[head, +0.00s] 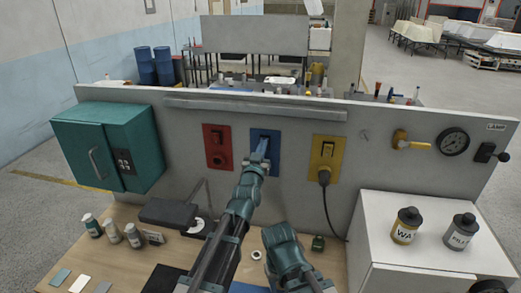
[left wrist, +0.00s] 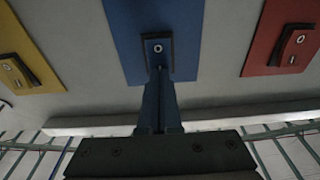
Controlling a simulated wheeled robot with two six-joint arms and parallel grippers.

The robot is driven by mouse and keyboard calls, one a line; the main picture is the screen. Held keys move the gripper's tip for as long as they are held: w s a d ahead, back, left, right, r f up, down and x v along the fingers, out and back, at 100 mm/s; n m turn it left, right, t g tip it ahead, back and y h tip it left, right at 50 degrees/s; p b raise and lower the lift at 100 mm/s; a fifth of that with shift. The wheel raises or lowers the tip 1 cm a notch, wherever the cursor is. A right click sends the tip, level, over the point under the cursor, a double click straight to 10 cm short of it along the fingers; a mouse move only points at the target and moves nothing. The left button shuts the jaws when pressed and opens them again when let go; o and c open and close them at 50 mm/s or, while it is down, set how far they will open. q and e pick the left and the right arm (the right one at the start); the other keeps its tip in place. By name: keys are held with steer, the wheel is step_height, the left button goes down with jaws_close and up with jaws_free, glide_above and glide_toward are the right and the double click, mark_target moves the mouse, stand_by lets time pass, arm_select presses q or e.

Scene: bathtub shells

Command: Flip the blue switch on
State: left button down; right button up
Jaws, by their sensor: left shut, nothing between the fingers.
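The blue switch plate (head: 265,145) is on the upright grey panel, between a red and a yellow plate. In the left wrist view the blue plate (left wrist: 130,30) carries a dark-framed blue rocker (left wrist: 158,48) with an "O" mark on its visible end. My left gripper (head: 263,158) is shut and empty, its tips at the rocker. In the left wrist view the closed fingers (left wrist: 158,85) overlap the rocker's end opposite the "O". I cannot tell whether they touch it. A link of my right arm shows below; its fingers do not show.
A red switch plate (head: 218,147) is on the left and a yellow one (head: 326,160) with a plugged cable on the right. A teal cabinet (head: 105,145), a gauge (head: 453,142) and a white box (head: 385,215) flank them. Bottles (head: 112,231) stand on the wooden bench.

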arm_select(q)
steer(key=shift+w+r, duration=0.15)
steer(key=shift+w, duration=0.05)
steer(key=shift+s, duration=0.1)
steer(key=s+a+r+p, duration=0.2)
steer(key=s, duration=1.1)
steer(key=shift+s+a, duration=0.2)
steer(key=shift+a, duration=0.15)
